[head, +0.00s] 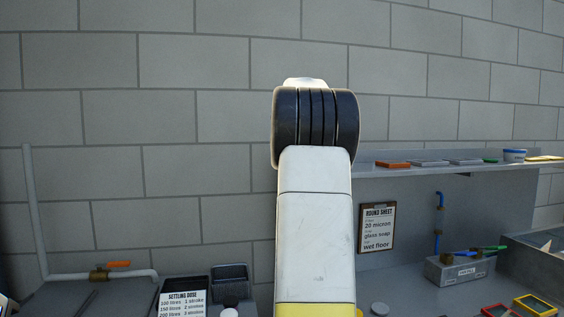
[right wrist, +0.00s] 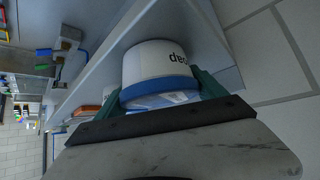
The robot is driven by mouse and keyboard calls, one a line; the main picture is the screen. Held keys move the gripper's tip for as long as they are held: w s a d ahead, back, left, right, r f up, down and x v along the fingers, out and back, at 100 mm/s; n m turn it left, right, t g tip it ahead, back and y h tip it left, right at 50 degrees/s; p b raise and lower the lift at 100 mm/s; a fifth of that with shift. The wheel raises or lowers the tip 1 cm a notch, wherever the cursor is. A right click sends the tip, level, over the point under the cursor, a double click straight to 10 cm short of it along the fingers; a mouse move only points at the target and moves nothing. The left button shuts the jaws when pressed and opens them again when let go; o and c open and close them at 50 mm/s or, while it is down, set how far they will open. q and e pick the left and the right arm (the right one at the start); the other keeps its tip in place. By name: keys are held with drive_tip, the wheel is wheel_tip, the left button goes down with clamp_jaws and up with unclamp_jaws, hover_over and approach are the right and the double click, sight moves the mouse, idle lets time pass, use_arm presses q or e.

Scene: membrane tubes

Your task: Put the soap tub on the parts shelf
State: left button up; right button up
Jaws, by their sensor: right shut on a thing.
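The soap tub (right wrist: 158,64) is white with a blue lid and dark lettering, which reads upside down in the right wrist view. My right gripper (right wrist: 168,92) has its teal fingers on both sides of the tub near the lid and is shut on it. The tub is close to the pale parts shelf (right wrist: 108,62). I cannot tell whether it touches the shelf. In the head view, the parts shelf (head: 440,170) runs along the wall at the right. A large white arm link of mine covers the shelf's left part, and neither gripper shows there.
Below are a valve block (head: 460,270) and a round sheet clipboard (head: 377,228). A pipe with an orange-handled valve (head: 100,273) is at the left.

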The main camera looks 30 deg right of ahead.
drive_tip(key=o, duration=1.9)
drive_tip(key=shift+s+a+r, duration=0.1)
drive_tip(key=shift+a+r, duration=0.05)
drive_tip(key=shift+r, duration=0.1)
drive_tip(key=v, duration=1.2)
drive_tip(key=s+a+f+n+y, duration=0.3)
drive_tip(key=s+a+f, duration=0.4)
drive_tip(key=a+f, duration=0.2)
drive_tip(key=s+a+f+n+y, duration=0.3)
drive_tip(key=s+a+f, duration=0.5)
drive_tip(key=a, duration=0.5)
drive_tip(key=s+a+f+n+y, duration=0.3)
drive_tip(key=s+a+f, duration=0.5)
drive_tip(key=a, duration=0.3)
drive_tip(key=shift+a+f+n+y, duration=0.1)
drive_tip(key=shift+f+n+y, duration=0.2)
drive_tip(key=shift+f+n, duration=0.55)
drive_tip(key=shift+r, duration=0.1)
